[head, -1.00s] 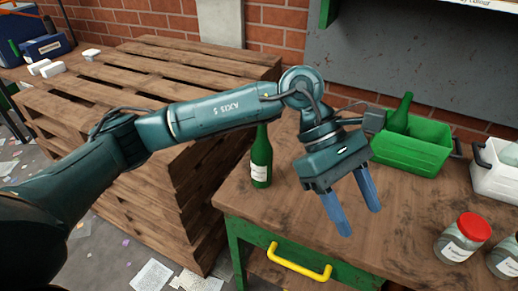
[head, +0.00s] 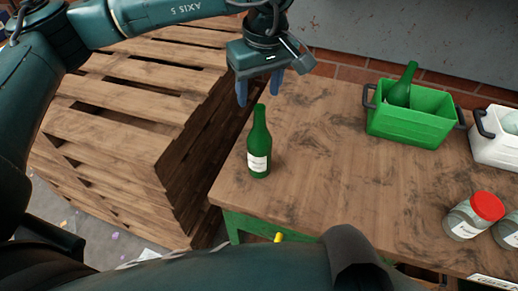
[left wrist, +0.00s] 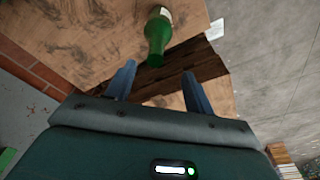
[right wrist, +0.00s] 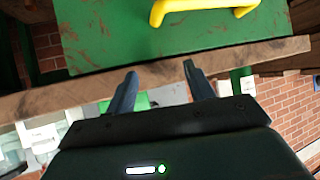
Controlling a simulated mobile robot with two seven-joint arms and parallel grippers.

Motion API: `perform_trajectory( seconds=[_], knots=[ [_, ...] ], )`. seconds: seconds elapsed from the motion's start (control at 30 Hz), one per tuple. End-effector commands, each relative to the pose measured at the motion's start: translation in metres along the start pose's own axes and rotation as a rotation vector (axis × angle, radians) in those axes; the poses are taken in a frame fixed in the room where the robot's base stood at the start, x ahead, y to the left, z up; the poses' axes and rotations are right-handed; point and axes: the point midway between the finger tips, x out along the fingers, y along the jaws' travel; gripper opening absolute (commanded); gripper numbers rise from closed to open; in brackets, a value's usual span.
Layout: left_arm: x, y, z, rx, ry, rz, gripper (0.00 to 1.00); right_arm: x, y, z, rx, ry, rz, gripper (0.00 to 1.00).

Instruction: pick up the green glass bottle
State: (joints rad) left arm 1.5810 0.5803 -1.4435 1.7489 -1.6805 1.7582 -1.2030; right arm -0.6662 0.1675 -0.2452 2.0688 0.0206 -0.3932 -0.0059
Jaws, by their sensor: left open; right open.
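A green glass bottle (head: 259,142) with a white label stands upright near the left edge of the wooden table. My left gripper (head: 258,92) is open and points down, just above and behind the bottle in the head view. In the left wrist view the bottle (left wrist: 158,36) shows beyond the gap between the open fingers (left wrist: 160,88), apart from them. My right gripper (right wrist: 158,84) is open and empty. In the right wrist view it faces the table's edge and a green front. Its fingers do not show in the head view.
A green crate (head: 412,128) holding another green bottle (head: 402,84) stands at the back. A white crate (head: 497,148) and red-lidded jar (head: 475,216) are at the right. A pallet stack (head: 130,110) stands left of the table. A yellow handle (right wrist: 200,6) is on the green front.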

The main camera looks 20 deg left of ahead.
Motion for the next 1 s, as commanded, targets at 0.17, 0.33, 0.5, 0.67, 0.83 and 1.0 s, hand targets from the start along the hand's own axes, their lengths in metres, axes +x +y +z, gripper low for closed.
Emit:
perform_trajectory(
  seconds=[0.17,0.33,0.5,0.67,0.83,1.0],
  knots=[
    [0.026,0.000,0.000,-0.001,-0.001,0.000,0.53,-0.003,0.001,0.005,0.002,-0.021,0.004,0.53],
    [0.036,0.001,0.000,-0.001,-0.002,0.000,0.53,-0.004,0.003,0.009,0.004,-0.034,0.009,0.53],
    [0.058,0.006,0.000,-0.001,-0.003,-0.002,0.53,-0.009,0.005,0.002,0.008,-0.039,0.018,0.53],
    [0.080,0.007,0.000,-0.001,-0.003,0.000,0.53,-0.007,0.010,0.001,0.013,-0.044,0.031,0.53],
    [0.086,0.007,-0.001,-0.001,-0.001,0.002,0.53,-0.004,0.010,0.003,0.018,-0.049,0.033,0.53],
    [0.086,0.007,0.000,-0.001,-0.001,0.002,0.50,-0.004,0.009,0.003,0.020,-0.047,0.032,0.53]
  ],
)
